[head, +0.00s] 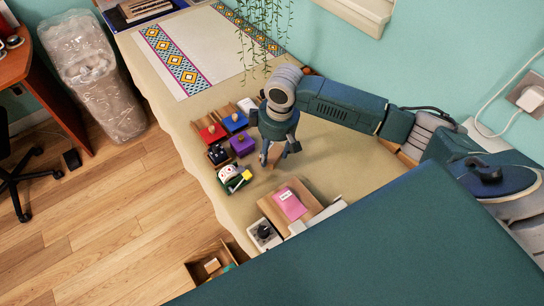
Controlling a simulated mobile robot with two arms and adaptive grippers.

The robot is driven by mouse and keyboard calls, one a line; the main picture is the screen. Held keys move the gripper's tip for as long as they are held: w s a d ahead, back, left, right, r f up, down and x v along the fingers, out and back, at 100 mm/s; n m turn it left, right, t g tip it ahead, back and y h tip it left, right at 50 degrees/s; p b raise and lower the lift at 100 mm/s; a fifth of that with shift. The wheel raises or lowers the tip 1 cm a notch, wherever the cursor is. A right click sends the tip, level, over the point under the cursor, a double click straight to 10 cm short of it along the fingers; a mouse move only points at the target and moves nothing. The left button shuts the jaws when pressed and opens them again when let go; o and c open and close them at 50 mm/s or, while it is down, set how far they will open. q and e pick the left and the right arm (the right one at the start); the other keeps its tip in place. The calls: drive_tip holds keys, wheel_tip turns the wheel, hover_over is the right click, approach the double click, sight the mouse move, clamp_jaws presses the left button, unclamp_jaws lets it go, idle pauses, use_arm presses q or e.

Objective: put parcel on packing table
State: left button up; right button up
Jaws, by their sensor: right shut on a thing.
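My right gripper (276,152) points down over the long table (335,160) with a tan cover. It is shut on a small brown thing, mostly hidden by the fingers; I cannot tell whether this is the parcel. I cannot tell whether the thing touches the table top. No other parcel is clear to me, and I cannot tell whether this covered table is the packing table. My left gripper is not in view.
Left of the gripper are a red tray (211,133), a blue tray (234,122) and a purple box (243,146). A pink booklet (290,204) lies on a brown board in front. An open box (207,264) is on the floor. A wrapped roll (95,80) stands left.

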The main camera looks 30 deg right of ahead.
sight(273, 154)
drive_tip(key=shift+f, duration=1.9)
drive_tip(key=o, duration=1.1)
drive_tip(key=shift+f, duration=0.1)
drive_tip(key=shift+o, duration=0.2)
drive_tip(key=r, duration=0.4)
drive_tip(key=s+r, duration=0.1)
drive_tip(key=r, duration=0.7)
drive_tip(key=shift+s+d+r, duration=0.15)
drive_tip(key=shift+d, duration=0.2)
